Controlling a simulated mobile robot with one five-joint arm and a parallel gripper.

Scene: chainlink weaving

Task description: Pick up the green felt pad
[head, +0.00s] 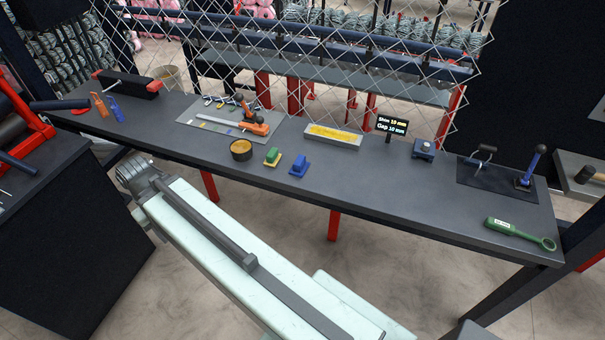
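A small green pad (272,154) with a yellowish base sits on the dark workbench (395,182) near its front edge, left of the middle. A similar blue pad (298,166) stands just to its right, and a round dark cup with an amber top (241,149) stands to its left. Nothing touches the green pad. My pale arm crosses the lower middle of the view, in front of the bench and apart from the pad. I cannot make out any gripper fingers.
Behind the pads lie a grey plate with orange-handled tools (254,125) and a tray with a yellow strip (333,134). A green-handled tool (518,233) lies at the right end. A chainlink mesh (350,55) hangs behind. The bench's front middle is clear.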

